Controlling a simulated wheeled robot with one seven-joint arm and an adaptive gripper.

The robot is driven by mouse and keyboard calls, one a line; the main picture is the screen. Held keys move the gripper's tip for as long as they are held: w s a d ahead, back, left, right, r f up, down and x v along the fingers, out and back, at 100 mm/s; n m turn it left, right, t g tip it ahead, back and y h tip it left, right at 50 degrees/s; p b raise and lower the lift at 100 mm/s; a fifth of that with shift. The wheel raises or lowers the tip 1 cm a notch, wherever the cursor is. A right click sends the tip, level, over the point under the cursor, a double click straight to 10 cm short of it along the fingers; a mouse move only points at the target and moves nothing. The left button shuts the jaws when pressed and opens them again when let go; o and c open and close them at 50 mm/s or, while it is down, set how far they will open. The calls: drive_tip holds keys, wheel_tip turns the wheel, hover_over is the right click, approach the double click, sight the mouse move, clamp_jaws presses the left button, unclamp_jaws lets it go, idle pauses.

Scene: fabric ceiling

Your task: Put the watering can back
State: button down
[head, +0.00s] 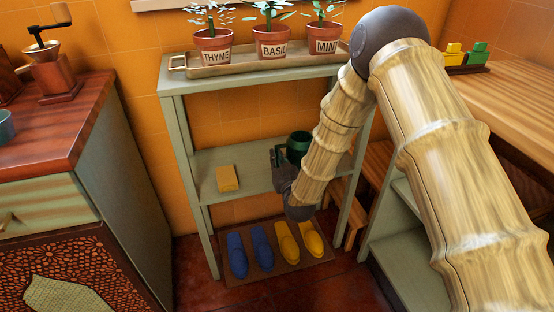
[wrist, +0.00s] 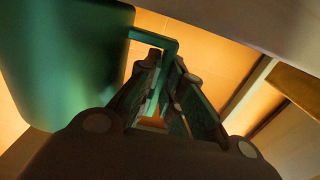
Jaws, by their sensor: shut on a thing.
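The dark green watering can (head: 298,143) is at the middle shelf (head: 245,160) of the pale green rack in the head view. My gripper (head: 278,157) reaches in from the front, at the can's left side. In the wrist view the can's body (wrist: 65,55) fills the upper left, and its handle runs right into my gripper (wrist: 166,68). The fingers are shut on the handle. My arm hides part of the shelf, and I cannot tell whether the can's base touches it.
A yellow block (head: 227,178) lies on the middle shelf, left of the can. Above, a tray (head: 240,70) holds thyme, basil and mint pots. Blue slippers (head: 238,255) and yellow slippers (head: 287,243) sit on a mat below. The shelf's left part is otherwise clear.

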drive_tip(key=c, duration=1.6)
unclamp_jaws()
drive_tip(key=shift+o, duration=0.2)
